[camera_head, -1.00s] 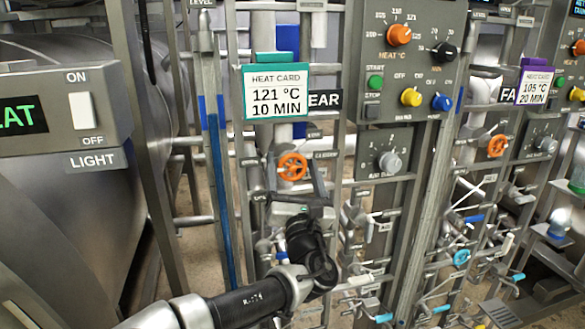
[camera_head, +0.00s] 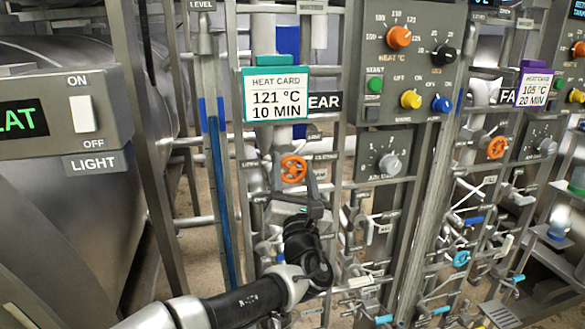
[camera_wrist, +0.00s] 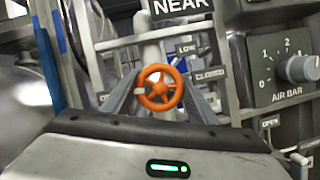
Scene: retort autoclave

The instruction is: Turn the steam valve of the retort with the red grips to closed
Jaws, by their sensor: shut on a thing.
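An orange handwheel (camera_head: 293,169) sits on the pipework under the NEAR plate; it also shows in the wrist view (camera_wrist: 160,87). My gripper (camera_wrist: 161,90) is shut on this wheel, one finger at each side of it. A CLOSED label (camera_wrist: 210,74) is to the right of the wheel and a LOW label (camera_wrist: 186,49) is above right. A label at the left is mostly hidden behind a finger. I cannot make out red grips in either view.
A second orange handwheel (camera_head: 497,147) stands on the right-hand unit. A knob panel (camera_head: 384,162) is right of my gripper. A blue-marked upright tube (camera_head: 218,200) stands to the left. Pipes and small valves crowd the space below.

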